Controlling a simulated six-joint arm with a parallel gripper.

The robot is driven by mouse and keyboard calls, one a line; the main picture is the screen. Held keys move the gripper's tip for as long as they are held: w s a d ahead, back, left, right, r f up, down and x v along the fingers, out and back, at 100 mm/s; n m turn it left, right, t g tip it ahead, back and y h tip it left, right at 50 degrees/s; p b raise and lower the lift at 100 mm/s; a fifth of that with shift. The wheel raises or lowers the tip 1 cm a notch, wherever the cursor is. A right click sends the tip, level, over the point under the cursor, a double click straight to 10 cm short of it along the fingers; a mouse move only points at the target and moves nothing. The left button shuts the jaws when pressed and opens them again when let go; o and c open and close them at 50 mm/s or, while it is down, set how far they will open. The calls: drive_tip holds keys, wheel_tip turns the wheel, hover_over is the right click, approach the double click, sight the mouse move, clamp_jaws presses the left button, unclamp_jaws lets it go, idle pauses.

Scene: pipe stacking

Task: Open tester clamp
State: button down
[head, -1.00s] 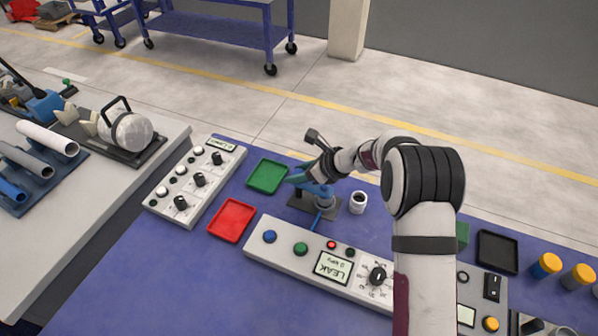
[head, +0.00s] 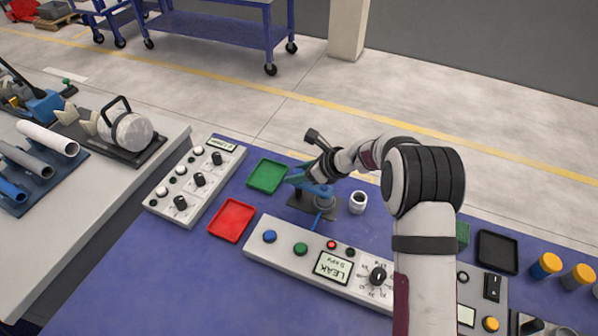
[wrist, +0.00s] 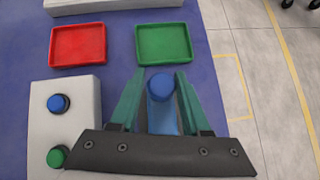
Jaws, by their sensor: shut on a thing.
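The tester (head: 325,203) stands on the blue table with a dark base, a grey round part and a blue clamp part. My gripper (head: 298,177) is at its upper left in the head view, partly covering it. In the wrist view my gripper's green fingers (wrist: 160,74) are on either side of the blue clamp handle (wrist: 161,88), which has a round blue end. The fingers are shut on this handle. The lower part of the clamp is hidden behind the gripper's dark palm, and the pipe seat cannot be made out.
A green tray (head: 267,175) and a red tray (head: 231,220) lie to the left. The leak panel (head: 290,252) with buttons and dial is in front. A white cup (head: 358,202) stands just right of the tester. A switch panel (head: 170,205) is at far left.

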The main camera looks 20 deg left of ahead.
drive_tip(key=shift+w+d+r, duration=0.1)
drive_tip(key=shift+w+d, duration=0.15)
drive_tip(key=shift+w, duration=0.05)
drive_tip(key=m+t+h, duration=0.1)
drive_tip(key=m+t, duration=0.2)
drive_tip(key=m, duration=0.1)
drive_tip(key=shift+s, duration=0.1)
drive_tip(key=shift+m+t+h, duration=0.9)
drive_tip(key=shift+m, duration=1)
drive_tip(key=c, duration=0.5)
unclamp_jaws()
drive_tip(key=shift+s+a, duration=0.1)
